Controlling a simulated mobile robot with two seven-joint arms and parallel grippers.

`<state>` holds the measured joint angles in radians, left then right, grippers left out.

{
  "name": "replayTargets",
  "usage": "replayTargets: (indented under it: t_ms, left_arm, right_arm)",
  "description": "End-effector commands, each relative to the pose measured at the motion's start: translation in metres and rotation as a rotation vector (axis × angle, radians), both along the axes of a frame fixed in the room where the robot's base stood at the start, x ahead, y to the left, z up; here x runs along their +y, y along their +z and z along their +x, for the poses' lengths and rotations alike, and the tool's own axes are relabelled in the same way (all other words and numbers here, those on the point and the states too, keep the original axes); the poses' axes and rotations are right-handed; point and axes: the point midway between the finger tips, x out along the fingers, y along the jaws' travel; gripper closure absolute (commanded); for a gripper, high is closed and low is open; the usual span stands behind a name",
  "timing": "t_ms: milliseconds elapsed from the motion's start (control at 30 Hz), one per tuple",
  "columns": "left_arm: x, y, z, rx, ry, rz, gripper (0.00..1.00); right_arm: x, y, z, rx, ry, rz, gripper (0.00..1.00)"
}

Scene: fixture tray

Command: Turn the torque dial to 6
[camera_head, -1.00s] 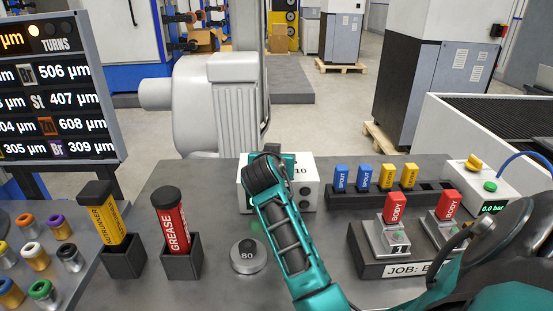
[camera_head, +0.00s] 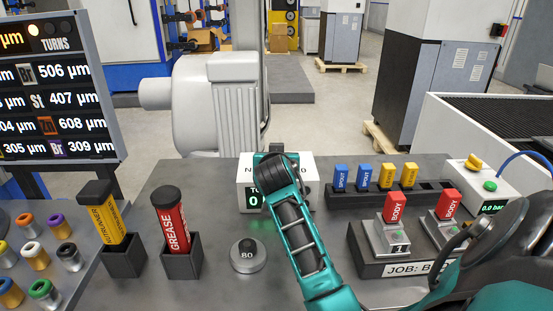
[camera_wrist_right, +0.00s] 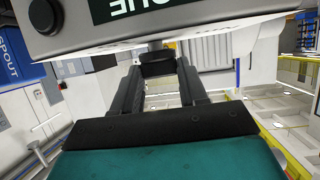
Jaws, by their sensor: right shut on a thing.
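The torque unit is a white box (camera_head: 305,195) at the back middle of the bench. Its dark display (camera_head: 254,201) shows a green 0 beside my arm, which hides the rest. In the right wrist view the unit (camera_wrist_right: 215,12) appears upside down, with part of its label in sight. The torque dial (camera_wrist_right: 157,66) is a dark round knob on a short stem. My right gripper (camera_wrist_right: 157,85) has its fingers on either side of the dial and is shut on it. The dial's marks cannot be read. My left gripper is out of view.
A round part marked 80 (camera_head: 248,256) stands in front of the box. A grease tube (camera_head: 170,222) and a yellow tube (camera_head: 106,218) stand in holders at left. A rack of blue and yellow pieces (camera_head: 390,195) and a job fixture (camera_head: 385,268) lie right.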

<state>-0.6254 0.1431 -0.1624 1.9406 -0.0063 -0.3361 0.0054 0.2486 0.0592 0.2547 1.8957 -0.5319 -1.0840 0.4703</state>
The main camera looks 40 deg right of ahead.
Motion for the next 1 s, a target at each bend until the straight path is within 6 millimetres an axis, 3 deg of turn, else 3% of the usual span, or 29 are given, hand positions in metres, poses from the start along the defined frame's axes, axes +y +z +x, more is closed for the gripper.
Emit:
replayTargets:
  t_ms: [600,1000]
  left_arm:
    - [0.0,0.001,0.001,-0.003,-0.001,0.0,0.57]
    - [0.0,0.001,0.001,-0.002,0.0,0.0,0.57]
  right_arm:
    - [-0.011,0.002,-0.005,0.003,0.517,-0.012,0.88]
    - [-0.014,0.001,-0.005,0.002,0.714,-0.008,0.88]
